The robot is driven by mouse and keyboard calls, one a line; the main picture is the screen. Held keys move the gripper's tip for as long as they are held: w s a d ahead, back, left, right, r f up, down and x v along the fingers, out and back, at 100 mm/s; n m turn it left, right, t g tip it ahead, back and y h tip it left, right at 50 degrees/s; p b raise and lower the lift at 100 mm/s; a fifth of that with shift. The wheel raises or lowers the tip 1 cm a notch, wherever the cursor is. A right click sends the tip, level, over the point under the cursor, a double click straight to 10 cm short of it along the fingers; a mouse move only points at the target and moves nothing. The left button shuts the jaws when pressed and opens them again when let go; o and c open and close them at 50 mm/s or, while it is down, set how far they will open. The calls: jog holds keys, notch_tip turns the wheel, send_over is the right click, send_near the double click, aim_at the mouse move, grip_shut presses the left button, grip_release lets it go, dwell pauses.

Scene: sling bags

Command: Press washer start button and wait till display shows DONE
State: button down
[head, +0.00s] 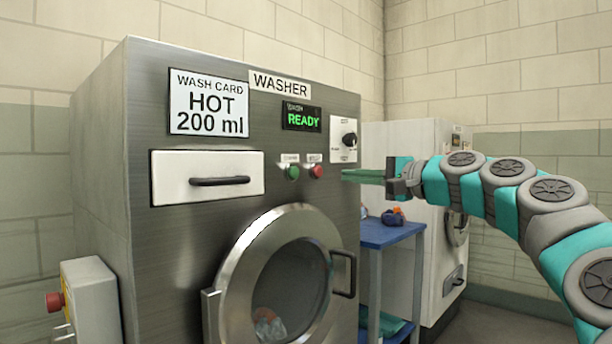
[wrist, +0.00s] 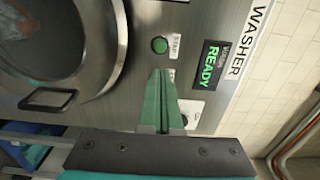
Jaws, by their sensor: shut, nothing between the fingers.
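The washer (head: 160,260) has a metal front with a display (head: 301,118) reading READY in green. The display also shows in the wrist view (wrist: 211,65), turned on its side. Below it sit a green button (head: 292,172), labelled START in the wrist view (wrist: 159,45), and a red button (head: 316,171). My gripper (head: 345,176) is shut and empty, its green fingers pointing at the panel to the right of the red button. In the wrist view its fingertips (wrist: 160,75) lie just below the green button; the red button is hidden behind them. I cannot tell any contact.
A wash card (head: 209,103) reads HOT 200 ml above a closed drawer (head: 207,178). The round door (head: 285,280) looks closed, with cloth inside. A knob (head: 349,139) is at the panel's right. A blue table (head: 385,234) and a white machine (head: 440,270) stand at right.

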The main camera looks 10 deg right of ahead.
aim_at(295, 173)
jog(key=p+x, duration=0.1)
jog(key=x, duration=1.3)
jog(key=shift+f, duration=0.1)
jog(key=shift+w+a+r+p, duration=0.3)
jog(key=shift+w+a+p, duration=0.25)
jog(key=shift+p, duration=0.45)
jog(key=shift+d+f, duration=0.1)
jog(key=shift+w, duration=0.1)
jog(key=shift+s+d+f, duration=0.1)
jog(key=shift+s, duration=0.1)
jog(key=b+v, duration=0.1)
jog(key=v, duration=1.3)
jog(key=shift+d+r+b, duration=0.2)
jog(key=shift+d+b, duration=0.05)
jog(key=shift+b, duration=0.1)
